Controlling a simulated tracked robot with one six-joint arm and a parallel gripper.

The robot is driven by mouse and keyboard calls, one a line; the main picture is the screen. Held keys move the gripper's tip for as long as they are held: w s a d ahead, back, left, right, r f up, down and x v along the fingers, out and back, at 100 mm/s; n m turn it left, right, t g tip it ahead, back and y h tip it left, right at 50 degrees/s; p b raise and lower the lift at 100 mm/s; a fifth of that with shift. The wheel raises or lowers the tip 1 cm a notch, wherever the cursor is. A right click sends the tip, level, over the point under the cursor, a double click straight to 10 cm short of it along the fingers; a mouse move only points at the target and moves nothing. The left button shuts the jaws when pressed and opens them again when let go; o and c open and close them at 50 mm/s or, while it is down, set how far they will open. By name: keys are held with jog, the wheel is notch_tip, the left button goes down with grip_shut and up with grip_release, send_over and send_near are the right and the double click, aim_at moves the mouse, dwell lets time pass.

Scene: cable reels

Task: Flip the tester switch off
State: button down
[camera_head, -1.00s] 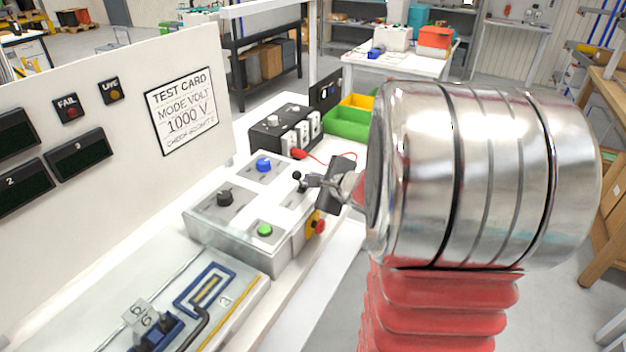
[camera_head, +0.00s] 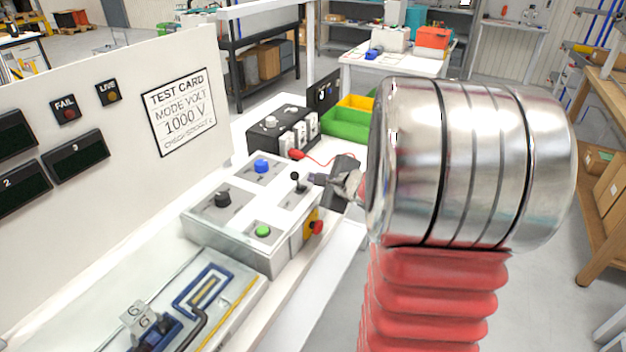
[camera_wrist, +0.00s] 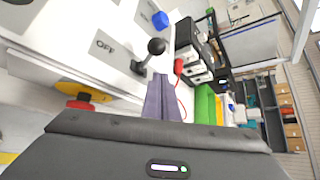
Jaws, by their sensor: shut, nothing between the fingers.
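The tester (camera_head: 240,235) is a grey box on the white bench, with a blue knob, a black knob and a green button on top. Its switch (camera_head: 295,176) is a black lever with a round ball tip. In the wrist view the switch (camera_wrist: 156,46) stands just beyond and left of my fingertips, with an OFF label (camera_wrist: 105,46) printed on the panel to its left. I cannot tell its exact tilt. My gripper (camera_head: 314,180) is shut and empty, right of the lever at about its height, with a small apparent gap. The fingers also show in the wrist view (camera_wrist: 165,97).
A red stop button (camera_head: 317,228) sits on a yellow plate on the tester's right side. Behind stand a black socket box (camera_head: 268,138) with a red plug and cable (camera_head: 297,154), and green bins (camera_head: 347,126). A white display panel (camera_head: 130,130) rises at left.

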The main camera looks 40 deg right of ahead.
jog(key=s, duration=1.1)
jog(key=shift+f, duration=0.3)
jog(key=shift+a, duration=0.15)
jog(key=s+a+f+n+g+y, duration=0.15)
jog(key=s+a+n+g, duration=0.25)
jog(key=a+n, duration=0.4)
jog(key=s+a+f+n+g+y, duration=0.1)
jog(key=s+a+n+g+y, duration=0.25)
jog(key=a+n, duration=0.4)
jog(key=s+a+r+n+h, duration=0.1)
jog(key=s+a+r+n, duration=0.1)
jog(key=a+r+n, duration=0.2)
jog(key=s+a+r+n+h, duration=0.2)
jog(key=a+r+n, duration=0.3)
jog(key=a+n, duration=0.2)
jog(key=shift+s+a, duration=0.25)
jog(key=shift+a, duration=0.85)
